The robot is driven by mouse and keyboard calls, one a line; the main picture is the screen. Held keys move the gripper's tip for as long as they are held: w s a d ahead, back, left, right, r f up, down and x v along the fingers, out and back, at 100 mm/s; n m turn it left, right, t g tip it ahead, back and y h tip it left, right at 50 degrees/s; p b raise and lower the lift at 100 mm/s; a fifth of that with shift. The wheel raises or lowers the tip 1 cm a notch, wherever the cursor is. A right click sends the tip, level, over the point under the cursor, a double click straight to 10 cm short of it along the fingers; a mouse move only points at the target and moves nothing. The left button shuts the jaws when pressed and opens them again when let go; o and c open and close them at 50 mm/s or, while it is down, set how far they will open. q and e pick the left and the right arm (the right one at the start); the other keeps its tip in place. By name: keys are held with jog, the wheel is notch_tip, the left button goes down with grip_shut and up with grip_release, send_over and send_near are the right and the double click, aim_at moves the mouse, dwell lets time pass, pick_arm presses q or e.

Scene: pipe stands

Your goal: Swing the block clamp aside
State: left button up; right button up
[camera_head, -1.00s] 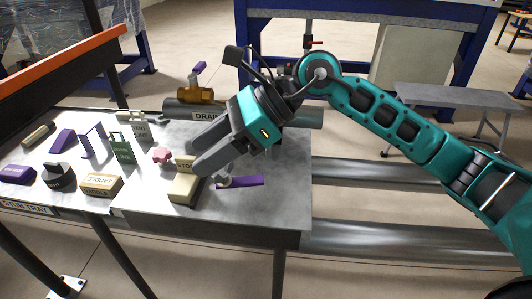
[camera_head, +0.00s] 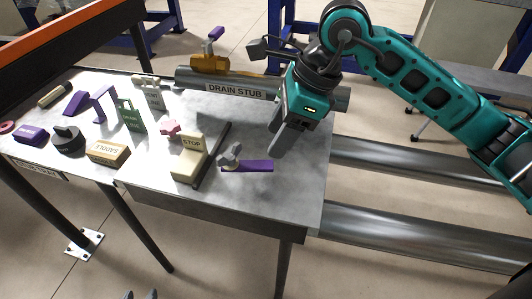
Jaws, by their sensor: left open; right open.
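A clamp-like piece with a grey knob (camera_head: 231,155) and a flat purple handle (camera_head: 248,166) lies near the table's front edge, its handle pointing right. It stands right beside the cream STOP block (camera_head: 189,160); no label confirms it is the block clamp. My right gripper (camera_head: 280,146) is open and empty, its fingers pointing down-left above the table, beyond the purple handle and apart from it. The fingers partly overlap in this view. My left gripper (camera_head: 141,295) shows only as grey fingertips at the bottom edge, in front of the table; they are apart, with nothing between them.
The DRAIN STUB pipe (camera_head: 240,90) with a brass valve (camera_head: 209,63) lies at the table's back. A SADDLE block (camera_head: 109,153), green block (camera_head: 130,115) and pink knob (camera_head: 170,128) stand left. The table right of the purple handle is bare (camera_head: 300,190).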

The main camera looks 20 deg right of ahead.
aim_at(261, 164)
jog(key=x, duration=0.6)
jog(key=shift+w+a+f, duration=0.1)
jog(key=shift+a+f, duration=0.05)
jog(key=shift+f, duration=0.1)
grip_shut()
dwell(0.4)
